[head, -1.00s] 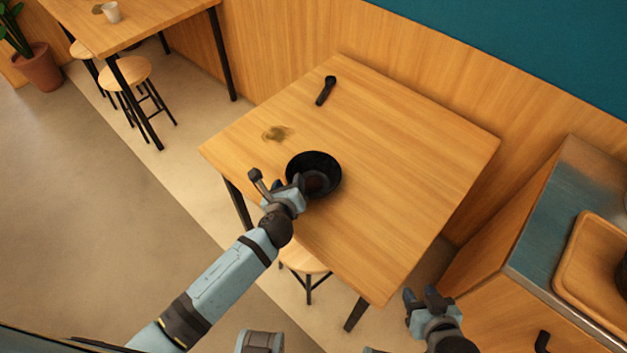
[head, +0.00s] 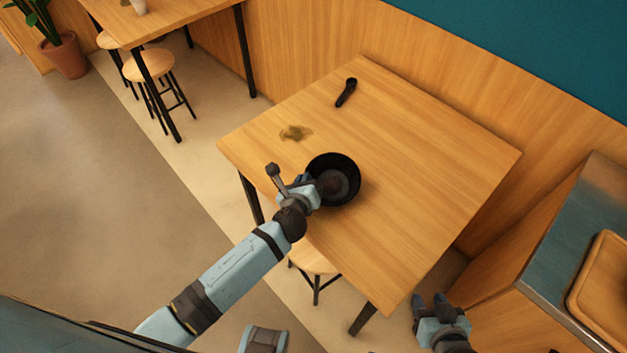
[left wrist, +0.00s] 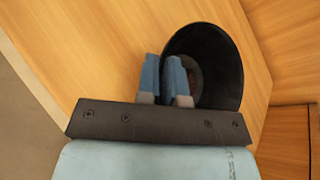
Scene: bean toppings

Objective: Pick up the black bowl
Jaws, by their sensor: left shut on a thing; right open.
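The black bowl (head: 345,185) is at the left front part of the wooden table (head: 430,180), with something brownish inside that is too small to make out. My left gripper (head: 314,186) is shut on the bowl's near-left rim. In the left wrist view, the blue fingers (left wrist: 166,80) sit at the rim of the bowl (left wrist: 225,65), one on each side. I cannot tell whether the bowl's base touches the table. My right gripper (head: 440,305) is open and empty, low at the right, away from the table's front edge.
A black spoon-like utensil (head: 346,92) lies at the back of the table. A brownish patch (head: 296,132) is left of it. A stool (head: 315,258) is under the front edge. A counter with a wooden tray (head: 600,290) stands at the right. The table's right half is clear.

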